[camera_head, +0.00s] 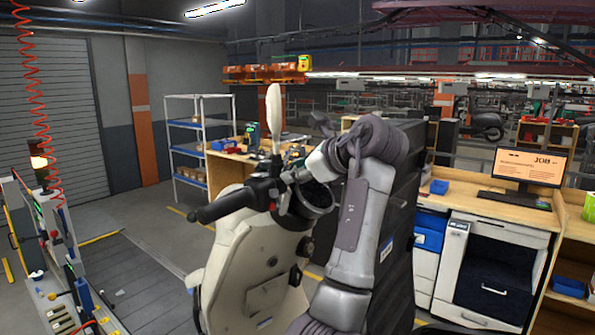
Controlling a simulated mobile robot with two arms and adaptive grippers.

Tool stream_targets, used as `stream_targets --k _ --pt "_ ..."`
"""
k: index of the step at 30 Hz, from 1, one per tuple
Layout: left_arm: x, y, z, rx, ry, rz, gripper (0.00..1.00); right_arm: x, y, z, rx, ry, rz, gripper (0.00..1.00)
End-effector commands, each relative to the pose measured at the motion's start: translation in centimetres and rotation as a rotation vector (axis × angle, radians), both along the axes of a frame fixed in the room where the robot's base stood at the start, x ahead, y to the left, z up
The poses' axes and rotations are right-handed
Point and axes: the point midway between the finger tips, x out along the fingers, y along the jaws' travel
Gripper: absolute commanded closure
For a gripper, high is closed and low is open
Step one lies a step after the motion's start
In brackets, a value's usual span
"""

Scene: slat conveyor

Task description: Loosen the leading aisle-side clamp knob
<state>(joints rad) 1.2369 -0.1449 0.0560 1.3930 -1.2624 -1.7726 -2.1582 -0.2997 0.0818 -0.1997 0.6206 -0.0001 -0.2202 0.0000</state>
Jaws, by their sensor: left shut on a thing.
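A cream scooter (240,260) stands upright in the middle of the view, with a black left grip (225,205) and a pale mirror (273,118). My left gripper (288,182) is at the scooter's handlebar (262,188), beside the round dark instrument housing (317,200). It is shut on the handlebar; the exact contact is small and partly hidden by the gripper. My grey arm hides the scooter's right side. I cannot make out the clamp knob; the scooter's lower part is cut off by the frame. My right gripper is not in view.
The slatted conveyor floor (140,280) lies left of the scooter. A fixture rail with coloured parts (60,270) stands at far left. A dark cabinet (402,230) is close behind my arm. A workbench with a monitor (532,167) stands at right.

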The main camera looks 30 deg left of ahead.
Motion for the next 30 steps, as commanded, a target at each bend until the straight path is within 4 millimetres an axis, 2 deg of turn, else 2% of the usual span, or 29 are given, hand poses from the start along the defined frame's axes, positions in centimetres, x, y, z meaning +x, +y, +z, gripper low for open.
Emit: stream_targets --k 20,21,24,30 --pt "0.05 0.10 0.07 0.007 0.056 0.002 1.00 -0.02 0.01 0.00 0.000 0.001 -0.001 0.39" --pt "0.05 0.10 0.07 0.007 0.056 0.002 0.62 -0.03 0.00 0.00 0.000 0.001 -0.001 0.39" --pt "0.05 0.09 0.05 0.006 0.056 0.001 0.45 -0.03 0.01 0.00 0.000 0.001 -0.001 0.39" --pt "0.05 0.05 0.00 0.005 0.057 0.002 0.44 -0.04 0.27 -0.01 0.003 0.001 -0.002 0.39"
